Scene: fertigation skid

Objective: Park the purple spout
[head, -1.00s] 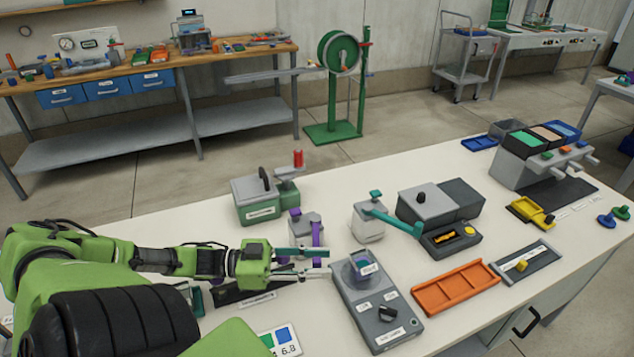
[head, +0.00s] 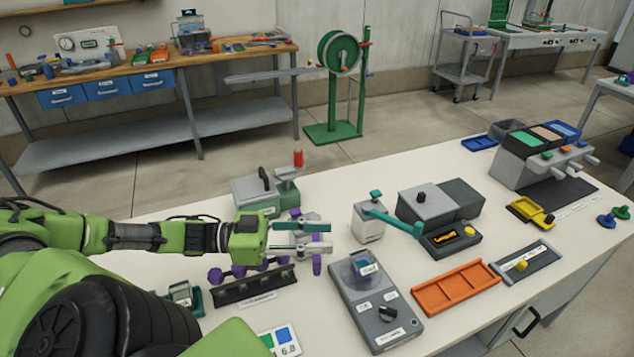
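The purple spout (head: 316,266) hangs down at the front of a grey dispenser, which is mostly hidden behind my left gripper (head: 328,237). My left gripper comes in from the left. Its two fingers are apart, one above the other in the picture, and overlap the spout. A bit of purple shows between the fingers and more shows below the lower one. I cannot tell whether they touch it. A similar grey dispenser (head: 369,223) with a teal spout (head: 394,221) stands to the right. My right gripper is not in view.
A dark rack (head: 262,285) with purple knobs lies below my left arm. A grey device with a clear cup (head: 376,315) stands in front of the gripper. A grey-green box (head: 256,195) is behind it. An orange tray (head: 455,289) lies further right.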

